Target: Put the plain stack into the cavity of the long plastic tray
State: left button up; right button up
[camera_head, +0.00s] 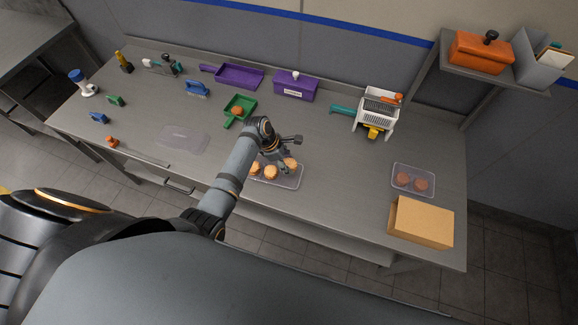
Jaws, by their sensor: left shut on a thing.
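My left gripper (286,166) reaches down over the front middle of the table and is shut on a light orange-brown biscuit stack (291,163), which I take to be the plain stack. The stack is at the right end of a clear long plastic tray (288,185). Two similar light stacks, one on the left (254,170) and one in the middle (271,172), sit in that tray. The gripper and arm partly hide the tray. I cannot tell whether the held stack touches the tray floor. My right gripper is not in view.
A clear tray (413,193) with two darker stacks and a cardboard box (421,222) are at the right. A green scoop (245,104), purple dustpan (239,76), purple box (296,87) and white slicer-like device (376,113) stand farther back. A flat clear sheet (183,138) lies left.

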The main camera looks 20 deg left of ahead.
aim_at(292, 178)
pick_arm(q)
jog(key=shift+a+f, duration=0.1)
jog(key=shift+a, duration=0.15)
jog(key=shift+b+x, duration=0.5)
jog(key=shift+x, duration=0.35)
notch_tip(292, 178, down, 3)
jog(key=shift+s+a+f+b, duration=0.1)
jog(key=shift+a+f+b, duration=0.1)
jog(key=shift+b, duration=0.65)
notch_tip(292, 178, down, 2)
jog(key=shift+d+f+b, duration=0.1)
jog(key=shift+d+b, duration=0.05)
jog(key=shift+b, duration=0.4)
jog(key=shift+f+b, duration=0.3)
jog(key=shift+f, duration=0.3)
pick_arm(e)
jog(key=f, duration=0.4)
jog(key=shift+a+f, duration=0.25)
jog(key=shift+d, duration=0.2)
pick_arm(q)
jog(key=shift+f, duration=0.1)
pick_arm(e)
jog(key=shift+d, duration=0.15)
